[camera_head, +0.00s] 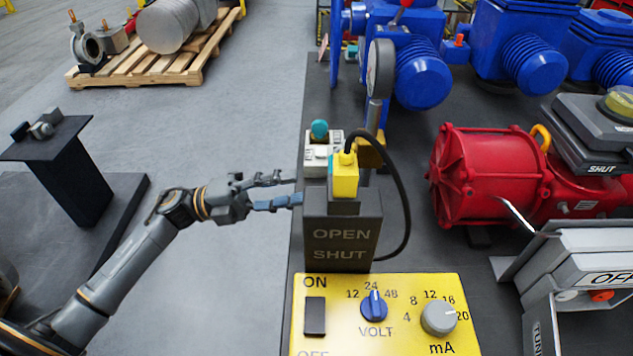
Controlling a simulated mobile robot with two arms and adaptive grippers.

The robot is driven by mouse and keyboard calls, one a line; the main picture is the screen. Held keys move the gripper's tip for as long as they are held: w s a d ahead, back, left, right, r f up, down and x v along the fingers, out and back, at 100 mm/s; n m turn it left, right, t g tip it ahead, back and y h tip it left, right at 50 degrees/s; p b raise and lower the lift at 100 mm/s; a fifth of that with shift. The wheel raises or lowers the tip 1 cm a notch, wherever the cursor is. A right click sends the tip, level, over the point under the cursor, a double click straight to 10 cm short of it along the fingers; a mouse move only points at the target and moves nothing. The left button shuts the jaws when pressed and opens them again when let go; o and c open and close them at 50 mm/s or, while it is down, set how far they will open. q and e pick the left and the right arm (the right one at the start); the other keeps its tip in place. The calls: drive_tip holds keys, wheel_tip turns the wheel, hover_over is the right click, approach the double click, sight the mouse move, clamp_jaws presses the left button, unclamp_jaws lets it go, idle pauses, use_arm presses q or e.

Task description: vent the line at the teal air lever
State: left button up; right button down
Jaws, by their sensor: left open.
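The teal air lever's rounded teal end (319,129) stands on a small pale block (319,158) at the middle of the picture, behind the dark OPEN/SHUT box. The lower part of the lever is hard to make out. My left gripper (293,190) comes in from the left. Its two fingers point right and are parted, with nothing seen between them. It is below and left of the teal end in the picture, apart from it. The fingertips are close to the left edge of the dark box. My right gripper is not in view.
A dark OPEN/SHUT box (342,240) with a yellow plug (344,175) and looping black cable stands right of my fingers. A yellow VOLT/mA panel (385,335) is in front. A gauge (380,68) rises behind. A red actuator (490,175) is at right. Open floor lies left.

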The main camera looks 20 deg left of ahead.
use_arm(q)
drive_tip(key=v, duration=0.4)
idle(0.4)
drive_tip(key=w+a+f+n+t+y+p, duration=0.1)
drive_tip(key=w+a+f+n+t+y, duration=0.25)
drive_tip(key=f+n, duration=0.2)
drive_tip(key=w+a+f+n+t+y, duration=0.2)
drive_tip(key=f+n+t+y, duration=0.15)
drive_tip(key=f+n, duration=0.2)
drive_tip(key=w+a+f+n+t+y+p, duration=0.1)
drive_tip(key=w+a+f+n+t+y, duration=0.1)
drive_tip(key=f+n+t+y, duration=0.25)
drive_tip(key=s+a+f+n+g+y, duration=0.1)
drive_tip(key=s+a+f+n+y, duration=0.2)
drive_tip(key=f, duration=0.7)
drive_tip(key=s+f+n+g+y, duration=0.25)
drive_tip(key=f+n, duration=0.25)
drive_tip(key=f, duration=0.5)
drive_tip(key=s+d+f+n+g+y+p, duration=0.25)
drive_tip(key=s+f+n+g, duration=0.3)
drive_tip(key=s+f, duration=1.2)
drive_tip(key=s+d+f+g, duration=0.3)
drive_tip(key=s, duration=0.7)
drive_tip(key=s+d+f+n+g, duration=0.1)
drive_tip(key=s+d+f+g, duration=0.2)
drive_tip(key=s, duration=0.7)
drive_tip(key=shift+s+d+f+n+g+y, duration=0.15)
drive_tip(key=shift+s+f+n+g+y, duration=0.2)
drive_tip(key=shift+f+g, duration=0.3)
